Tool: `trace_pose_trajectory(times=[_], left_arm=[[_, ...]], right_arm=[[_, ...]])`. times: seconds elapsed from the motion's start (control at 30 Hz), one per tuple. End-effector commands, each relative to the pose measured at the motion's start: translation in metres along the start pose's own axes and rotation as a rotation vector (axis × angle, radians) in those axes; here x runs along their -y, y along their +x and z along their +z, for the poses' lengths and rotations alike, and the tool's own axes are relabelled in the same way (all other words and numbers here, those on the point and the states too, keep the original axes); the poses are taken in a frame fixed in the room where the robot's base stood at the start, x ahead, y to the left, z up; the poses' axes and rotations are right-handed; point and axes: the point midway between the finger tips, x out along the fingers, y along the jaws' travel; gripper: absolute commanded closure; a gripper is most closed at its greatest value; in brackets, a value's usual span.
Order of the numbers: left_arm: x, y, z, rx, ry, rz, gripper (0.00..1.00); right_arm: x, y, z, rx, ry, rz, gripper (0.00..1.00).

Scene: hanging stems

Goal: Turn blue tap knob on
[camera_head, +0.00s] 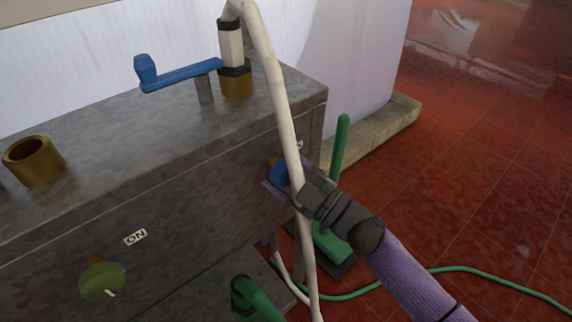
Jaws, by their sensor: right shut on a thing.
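The blue tap knob (278,173) sits on the front face of the grey metal box (130,135), near its right end. My right gripper (284,186) reaches in from the lower right and is shut on the blue knob. The fingers and a pale hose hide much of the knob, so I cannot tell how far it is turned. No label for the blue knob can be read. My left gripper is not in view.
A pale hose (275,90) hangs from a brass and white fitting (234,62) and runs down across my right gripper. A blue lever (180,76) is on top of the box. An olive knob (102,281) has an "ON" label (135,237). A green hose (480,272) lies on red tiles.

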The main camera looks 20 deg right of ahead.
Motion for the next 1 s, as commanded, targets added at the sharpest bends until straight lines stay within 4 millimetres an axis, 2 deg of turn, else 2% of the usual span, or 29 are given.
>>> trace_pose_trajectory(times=[0.6, 1.0], left_arm=[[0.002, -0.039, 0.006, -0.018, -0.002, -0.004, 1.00], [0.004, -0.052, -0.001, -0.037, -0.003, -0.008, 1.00]], right_arm=[[-0.003, 0.001, -0.002, 0.000, -0.511, -0.212, 0.80], [-0.001, 0.000, -0.001, -0.001, -0.699, -0.290, 0.80]])
